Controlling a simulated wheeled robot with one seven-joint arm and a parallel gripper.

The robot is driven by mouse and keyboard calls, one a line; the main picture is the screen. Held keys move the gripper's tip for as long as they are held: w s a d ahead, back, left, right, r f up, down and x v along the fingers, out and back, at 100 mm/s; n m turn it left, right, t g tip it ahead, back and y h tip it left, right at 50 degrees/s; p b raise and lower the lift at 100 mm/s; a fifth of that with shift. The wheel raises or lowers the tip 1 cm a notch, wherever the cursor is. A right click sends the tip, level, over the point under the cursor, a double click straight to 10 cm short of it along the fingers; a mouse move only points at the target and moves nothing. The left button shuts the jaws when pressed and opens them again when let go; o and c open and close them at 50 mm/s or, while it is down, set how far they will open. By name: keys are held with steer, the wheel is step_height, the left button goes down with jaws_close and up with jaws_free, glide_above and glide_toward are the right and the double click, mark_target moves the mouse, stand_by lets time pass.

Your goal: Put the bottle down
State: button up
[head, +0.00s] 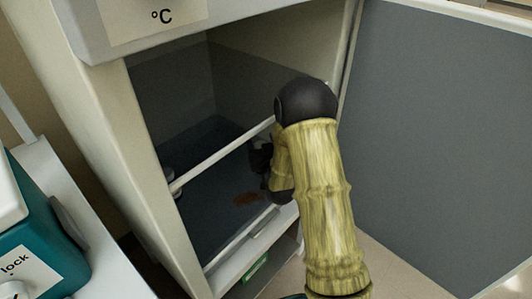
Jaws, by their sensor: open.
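My gripper (257,160) is inside an open cabinet (117,130) with a "°C" label on top. It is small and dark, largely hidden behind my own arm, and open. No bottle can be made out clearly between the fingers.
The grey cabinet door (440,130) stands open at the right. A pale rail (225,157) crosses the opening. A small greyish object (169,176) sits inside at the left edge. A teal and white device (40,250) stands at the lower left.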

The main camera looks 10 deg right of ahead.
steer(key=s+p, duration=0.6)
steer(key=s, duration=0.5)
steer(key=shift+s+d, duration=0.15)
steer(key=shift+s, duration=0.25)
stand_by(0.3)
steer(key=s+r+g, duration=0.3)
steer(key=s+g, duration=0.4)
steer(key=s, duration=0.2)
steer(key=s+r+g, duration=0.3)
steer(key=s+g, duration=0.5)
steer(key=s, duration=0.1)
steer(key=shift+s+r+h, duration=0.2)
steer(key=shift+r+h, duration=0.1)
